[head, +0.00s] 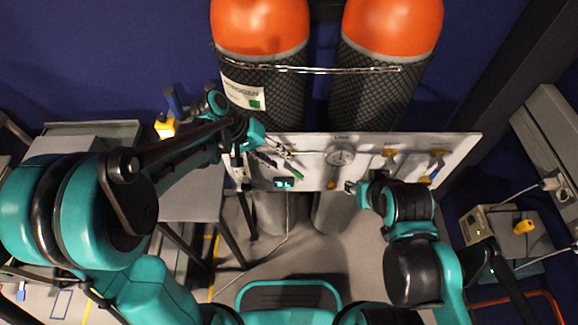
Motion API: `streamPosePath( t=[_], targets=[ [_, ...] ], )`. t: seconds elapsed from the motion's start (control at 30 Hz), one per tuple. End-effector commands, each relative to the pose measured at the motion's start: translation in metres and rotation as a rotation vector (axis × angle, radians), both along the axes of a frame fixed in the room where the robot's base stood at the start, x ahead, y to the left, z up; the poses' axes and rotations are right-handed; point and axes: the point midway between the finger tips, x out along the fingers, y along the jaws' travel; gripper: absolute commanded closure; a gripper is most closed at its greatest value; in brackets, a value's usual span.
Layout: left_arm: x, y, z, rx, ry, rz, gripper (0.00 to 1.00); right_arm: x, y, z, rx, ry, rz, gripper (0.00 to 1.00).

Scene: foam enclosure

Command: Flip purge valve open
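A white panel (350,170) stands in front of the cylinders, with a round gauge (340,155) near its middle. The labels are too small to read, so I cannot tell which is the purge valve. My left gripper (240,165) is at the panel's left end, partly hidden by my wrist. My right gripper (353,187) is near the panel's lower edge, below the gauge. Both fingertips are too small to tell their opening or contact.
Two orange-topped cylinders (262,25) (392,25) stand behind the panel, with a metal restraint (320,69) across them. A grey table (185,200) is at left. A box with a yellow part (522,227) is at right. Open floor lies below the panel.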

Motion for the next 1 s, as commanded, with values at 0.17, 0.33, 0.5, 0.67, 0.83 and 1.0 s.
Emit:
streamPosePath(
  t=[0.17,0.33,0.5,0.67,0.83,1.0],
  targets=[
    [0.000,0.016,0.021,0.000,0.000,0.001,0.64,0.000,0.000,0.000,0.000,0.000,0.000,0.60],
    [0.000,0.020,0.028,0.000,0.001,-0.001,0.64,0.000,0.000,0.000,0.000,0.000,0.000,0.60],
    [0.000,0.020,0.029,0.000,0.000,0.000,0.64,0.000,0.000,0.000,0.000,0.000,0.000,0.60],
    [-0.002,0.021,0.030,0.006,-0.005,0.003,0.64,0.000,0.000,0.000,0.000,0.000,0.000,0.89],
    [-0.019,0.035,0.040,0.084,-0.068,0.045,0.64,0.000,0.000,0.000,0.000,0.000,0.000,1.00],
    [-0.054,0.071,0.053,0.249,-0.215,0.118,0.64,0.000,0.000,0.000,0.000,0.000,0.000,1.00]
  ],
)
